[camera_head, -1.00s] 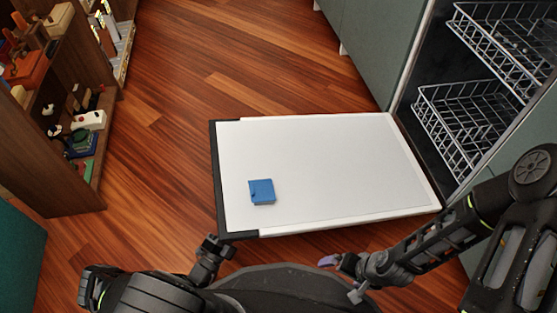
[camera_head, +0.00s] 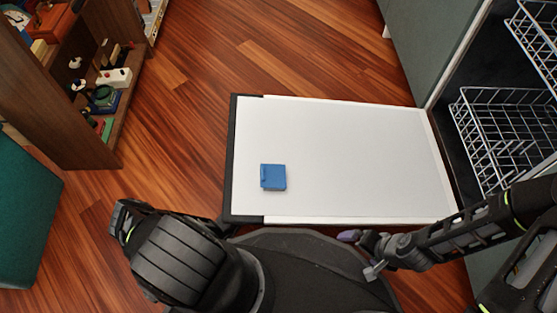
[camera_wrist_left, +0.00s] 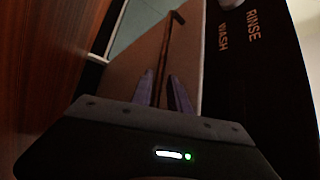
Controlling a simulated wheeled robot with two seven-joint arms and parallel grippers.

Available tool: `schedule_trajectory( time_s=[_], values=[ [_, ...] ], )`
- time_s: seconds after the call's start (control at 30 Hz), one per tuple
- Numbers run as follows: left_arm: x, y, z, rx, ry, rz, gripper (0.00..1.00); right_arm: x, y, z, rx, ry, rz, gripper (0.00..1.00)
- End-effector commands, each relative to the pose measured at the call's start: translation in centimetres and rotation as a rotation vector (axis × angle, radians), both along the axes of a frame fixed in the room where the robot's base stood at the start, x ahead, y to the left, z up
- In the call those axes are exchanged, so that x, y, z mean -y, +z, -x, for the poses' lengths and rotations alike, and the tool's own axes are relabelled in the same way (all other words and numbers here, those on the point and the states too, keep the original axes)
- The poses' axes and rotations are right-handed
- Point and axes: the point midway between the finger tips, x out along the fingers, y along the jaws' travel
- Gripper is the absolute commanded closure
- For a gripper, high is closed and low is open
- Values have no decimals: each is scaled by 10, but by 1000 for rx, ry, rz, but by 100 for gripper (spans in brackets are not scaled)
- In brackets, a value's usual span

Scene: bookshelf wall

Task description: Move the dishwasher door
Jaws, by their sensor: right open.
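The dishwasher door (camera_head: 350,150) lies folded down, nearly flat, with its white inner face up and a dark edge at its left end. A blue box (camera_head: 272,177) sits on it. My right gripper (camera_head: 360,254) is open beside the door's near edge, toward its right end. In the head view, my left arm mostly hides my left gripper near the door's near left corner. In the left wrist view, the fingers of my left gripper (camera_wrist_left: 165,88) stand either side of a thin brown bar (camera_wrist_left: 171,40), beside a black panel (camera_wrist_left: 240,65) marked WASH and RINSE; contact is unclear.
The dishwasher's open cavity with a wire rack (camera_head: 500,130) is at right, beside a grey-green cabinet (camera_head: 425,45). A wooden shelf (camera_head: 100,100) with small objects stands at left, with a green surface (camera_head: 25,210) below. Wooden floor (camera_head: 190,100) is clear between shelf and door.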

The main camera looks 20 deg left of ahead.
Motion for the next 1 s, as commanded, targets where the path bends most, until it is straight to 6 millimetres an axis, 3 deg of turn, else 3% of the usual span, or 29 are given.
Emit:
schedule_trajectory(
  time_s=[0.2,0.33,0.63,0.9,1.0],
  values=[
    [9,9,-31,2,0,-1,79,0,-6,-1,1,-1,-1,0],
    [12,13,-42,0,0,0,79,0,-7,-2,1,-1,-2,0],
    [13,15,-44,0,1,0,79,1,-7,-2,1,-1,-2,0],
    [13,15,-44,0,1,0,100,0,-7,-2,1,-1,-2,0],
    [13,15,-44,0,1,0,100,1,-7,-2,1,-1,-2,0]
  ],
)
